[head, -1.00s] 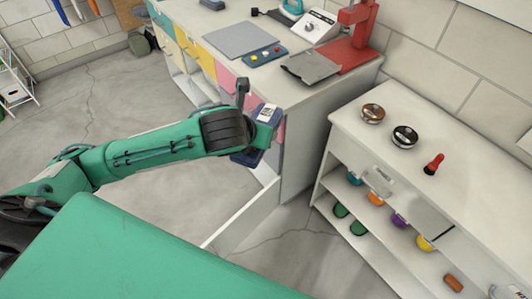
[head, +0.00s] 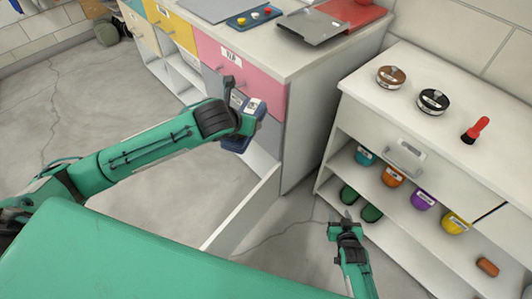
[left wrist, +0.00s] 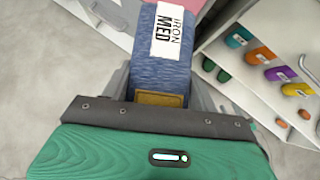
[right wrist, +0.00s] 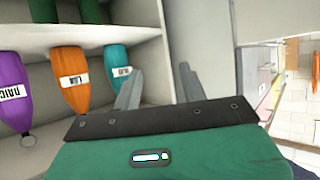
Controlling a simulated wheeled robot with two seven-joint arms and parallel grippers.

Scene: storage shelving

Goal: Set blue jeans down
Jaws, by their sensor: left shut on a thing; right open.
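The folded blue jeans (head: 236,143) hang from my left gripper (head: 243,128), in front of the grey lower drawers of the left cabinet. In the left wrist view the jeans (left wrist: 161,72) show a white label reading "IRON MED" and a brown patch between the fingers. My left gripper (left wrist: 158,98) is shut on them. Part of the jeans is hidden behind the gripper in the head view. My right gripper (head: 347,222) is open and empty, in front of the right cabinet's lower shelf; its spread fingers show in the right wrist view (right wrist: 160,88).
A low white panel (head: 245,212) juts out from the left cabinet (head: 310,80) below the jeans. The right cabinet (head: 395,125) carries two round-lidded items and a red brush on top, with colored containers and green items on its shelves.

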